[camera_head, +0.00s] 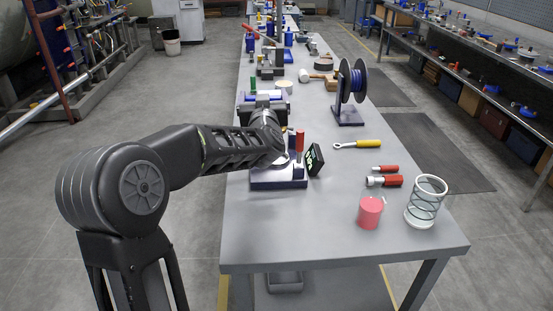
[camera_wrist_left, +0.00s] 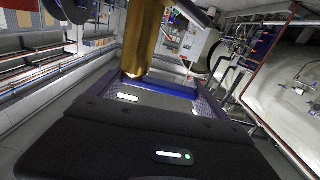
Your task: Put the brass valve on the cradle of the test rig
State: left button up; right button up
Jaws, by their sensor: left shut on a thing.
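My left gripper (camera_head: 281,157) reaches over a purple-grey base (camera_head: 278,180) at the left side of the near bench. The arm and hand hide much of what lies under it. In the left wrist view a brass cylindrical part, which looks like the brass valve (camera_wrist_left: 143,40), stands up in the middle, and my left gripper is shut on it. A grey and purple frame (camera_wrist_left: 205,102) lies behind the dark body with a green light; I cannot tell whether the valve touches it. The valve is hidden in the head view. My right gripper is not in view.
A small black display (camera_head: 314,159) with green digits and a red cylinder (camera_head: 300,141) stand close to the hand. The near bench front is clear.

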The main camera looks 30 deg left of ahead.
pick_arm(q)
notch_tip(320, 180, down, 6)
jog(key=shift+b, duration=0.3)
jog(key=shift+f, duration=0.25)
notch_tip(320, 180, down, 4)
jog(key=shift+r, duration=0.25)
jog(key=shift+f+b, duration=0.2)
jog(key=shift+b, duration=0.1)
jog(key=o, duration=1.9)
